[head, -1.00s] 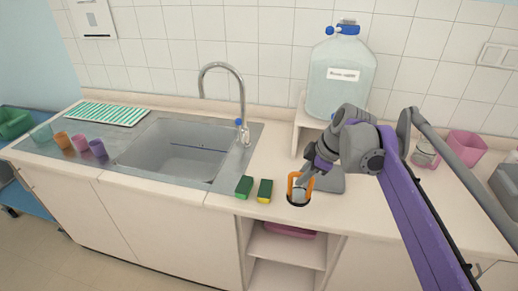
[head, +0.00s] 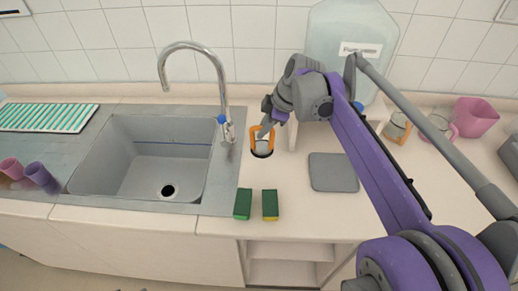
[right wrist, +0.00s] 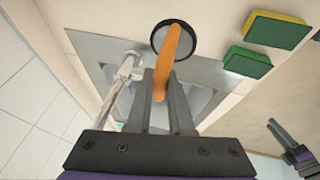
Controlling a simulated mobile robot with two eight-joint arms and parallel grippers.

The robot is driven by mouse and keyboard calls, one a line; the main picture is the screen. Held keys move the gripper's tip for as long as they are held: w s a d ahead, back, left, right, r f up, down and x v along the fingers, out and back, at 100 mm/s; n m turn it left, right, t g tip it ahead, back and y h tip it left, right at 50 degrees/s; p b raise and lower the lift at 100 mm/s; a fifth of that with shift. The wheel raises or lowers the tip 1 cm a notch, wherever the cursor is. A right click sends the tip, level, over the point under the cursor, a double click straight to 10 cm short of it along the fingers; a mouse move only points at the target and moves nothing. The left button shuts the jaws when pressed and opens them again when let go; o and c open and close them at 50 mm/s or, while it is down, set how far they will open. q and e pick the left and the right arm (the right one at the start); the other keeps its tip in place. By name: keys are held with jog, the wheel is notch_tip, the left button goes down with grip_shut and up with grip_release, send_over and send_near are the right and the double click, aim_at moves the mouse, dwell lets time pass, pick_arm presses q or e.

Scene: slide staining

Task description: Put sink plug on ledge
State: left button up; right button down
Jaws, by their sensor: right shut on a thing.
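The sink plug is a black disc with an orange loop handle (head: 256,132). My right gripper (head: 268,127) is shut on the handle and holds the plug upright, disc down, right of the sink by the tap. A gap to the counter cannot be told. In the right wrist view the orange handle (right wrist: 171,58) is between the fingers and the black disc (right wrist: 157,33) shows beyond. A dark gripper, seemingly my left one (right wrist: 283,140), shows at the lower right of that view; its jaws are unclear. The ledge cannot be singled out with certainty.
The steel sink (head: 150,150) with its open drain hole lies left, the tap (head: 224,100) beside the plug. Green sponges (head: 243,204) lie at the front edge. A grey pad (head: 333,172) and the large water container (head: 345,30) on a white stand are to the right.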

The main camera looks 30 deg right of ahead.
aim_at(262, 147)
jog(key=f, duration=0.2)
jog(key=shift+s+f, duration=0.2)
jog(key=shift+f, duration=0.2)
jog(key=shift+w+f, duration=0.15)
jog(key=shift+f, duration=1.95)
jog(key=shift+f+b, duration=0.2)
jog(key=shift+b, duration=0.1)
jog(key=c, duration=0.8)
grip_release()
jog(key=shift+r, duration=0.1)
jog(key=p+v, duration=0.1)
jog(key=v, duration=1.1)
jog(key=shift+r, duration=0.1)
